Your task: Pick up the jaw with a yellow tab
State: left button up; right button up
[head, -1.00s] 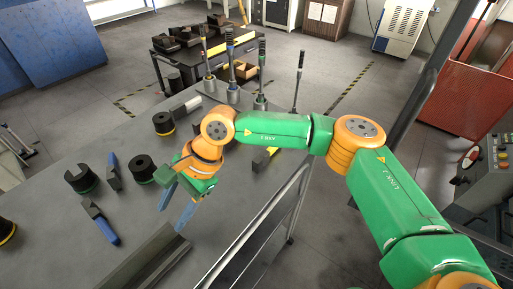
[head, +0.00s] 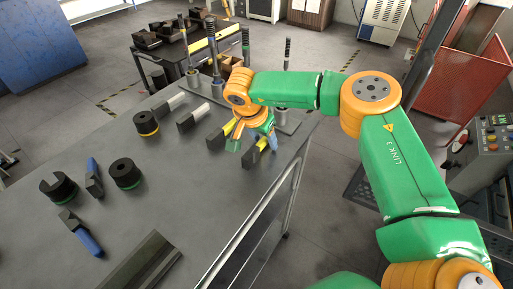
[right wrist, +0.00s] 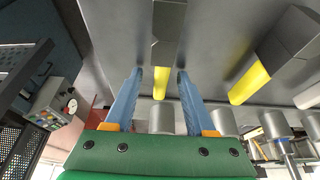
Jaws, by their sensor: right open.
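Two dark jaws with yellow tabs lie near the table's right edge. The right-hand jaw (head: 249,159) is under my right gripper (head: 257,147), and the other jaw (head: 216,139) lies just left of it. In the right wrist view my open gripper (right wrist: 158,78) has its two blue fingers either side of one jaw's yellow tab (right wrist: 162,83); the dark body (right wrist: 167,35) extends beyond the fingertips. I see gaps between fingers and tab. The second jaw (right wrist: 291,38), with its yellow tab (right wrist: 249,84), is to the right there. My left gripper is out of view.
Two jaws with white tabs (head: 194,118) lie behind. Jaws with blue tabs (head: 79,231) and dark round blocks (head: 125,172) lie on the left. Upright rods in grey holders (head: 217,86) stand along the back edge. The table (head: 170,200) is bare in the middle.

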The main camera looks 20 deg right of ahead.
jog(key=shift+a, duration=0.1)
grip_shut()
